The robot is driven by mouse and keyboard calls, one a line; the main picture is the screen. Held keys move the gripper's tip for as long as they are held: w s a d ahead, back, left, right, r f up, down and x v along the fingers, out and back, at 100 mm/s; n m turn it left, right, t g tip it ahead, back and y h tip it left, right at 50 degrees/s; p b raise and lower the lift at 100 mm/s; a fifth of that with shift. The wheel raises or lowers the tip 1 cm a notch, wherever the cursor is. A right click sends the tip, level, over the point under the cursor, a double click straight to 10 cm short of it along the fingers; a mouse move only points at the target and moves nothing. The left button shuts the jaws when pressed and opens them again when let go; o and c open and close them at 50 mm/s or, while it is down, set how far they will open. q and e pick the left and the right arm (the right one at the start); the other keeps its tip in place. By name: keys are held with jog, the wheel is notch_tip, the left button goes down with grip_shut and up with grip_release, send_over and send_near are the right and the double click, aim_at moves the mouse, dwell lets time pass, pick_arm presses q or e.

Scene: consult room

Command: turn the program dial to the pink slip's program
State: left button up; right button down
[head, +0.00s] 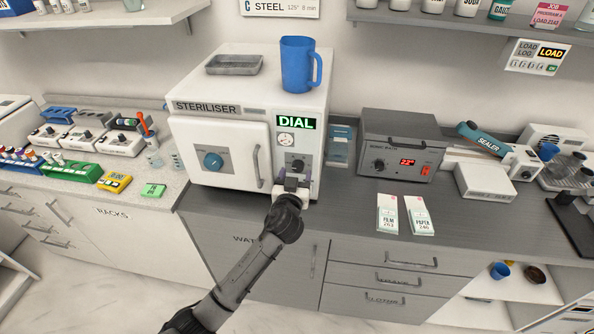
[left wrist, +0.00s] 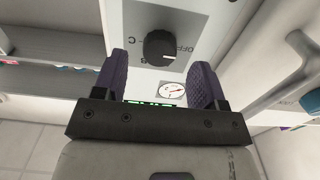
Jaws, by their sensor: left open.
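The program dial is a black knob (left wrist: 159,47) on the steriliser's panel, with letters and OFF around it. In the left wrist view its white mark points toward OFF. In the head view the knob (head: 297,165) sits under the green DIAL display on the steriliser (head: 247,85). My left gripper (head: 291,181) is open in front of the panel, just below the knob. In the left wrist view the purple fingers (left wrist: 160,66) stand apart on either side, short of the knob. The pink slip (head: 549,16) is on the upper right shelf; it reads JOB PROGRAM, its letter looks like A. My right gripper is not in view.
A door handle (head: 257,165) and a blue round knob (head: 213,161) are left of the panel. A blue jug (head: 298,64) and grey tray (head: 233,65) stand on the steriliser.

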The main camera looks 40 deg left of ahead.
aim_at(298, 166)
pick_arm(q)
jog(key=shift+x, duration=1.3)
jog(key=c, duration=0.9)
